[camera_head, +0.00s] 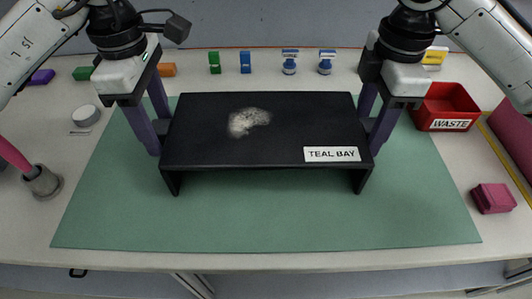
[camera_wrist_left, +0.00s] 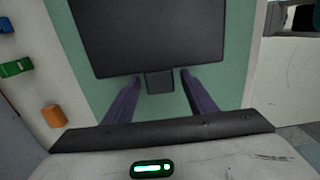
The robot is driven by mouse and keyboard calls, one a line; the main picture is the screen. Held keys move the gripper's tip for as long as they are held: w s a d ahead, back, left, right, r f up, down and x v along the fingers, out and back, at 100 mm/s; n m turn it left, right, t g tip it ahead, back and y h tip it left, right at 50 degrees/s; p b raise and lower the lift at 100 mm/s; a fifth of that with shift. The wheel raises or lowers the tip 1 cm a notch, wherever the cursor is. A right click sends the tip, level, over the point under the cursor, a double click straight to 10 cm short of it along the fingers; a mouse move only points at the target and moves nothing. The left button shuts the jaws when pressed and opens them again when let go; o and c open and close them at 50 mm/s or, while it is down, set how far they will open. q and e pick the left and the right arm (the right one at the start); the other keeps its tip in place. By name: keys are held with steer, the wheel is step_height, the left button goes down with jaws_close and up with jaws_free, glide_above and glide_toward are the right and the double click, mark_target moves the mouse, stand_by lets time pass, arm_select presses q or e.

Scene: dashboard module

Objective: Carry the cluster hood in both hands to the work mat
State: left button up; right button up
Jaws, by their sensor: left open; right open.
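The cluster hood (camera_head: 280,132) is a black, flat-topped cover with side legs, a pale smudge on top and a white TEAL BAY label. It stands upright on the green work mat (camera_head: 265,222). My left gripper (camera_head: 160,136) is open at its left end. In the left wrist view, the hood (camera_wrist_left: 150,35) has a small end tab lying between the spread purple fingers of my left gripper (camera_wrist_left: 160,76), with gaps on both sides. My right gripper (camera_head: 371,135) is open at the right end; its contact with the hood cannot be told.
A red WASTE bin (camera_head: 446,103) stands at the right, with a maroon block (camera_head: 493,198) in front of it. A pink-handled tool in a grey cup (camera_head: 42,182) is at the left. Small blocks and blue-white bottles (camera_head: 290,62) line the back. The mat's front is clear.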

arm_select(q)
step_height(320, 180, up, 7)
steer(key=shift+r, duration=0.1)
arm_select(e)
step_height(320, 180, up, 12)
stand_by(0.6)
stand_by(0.4)
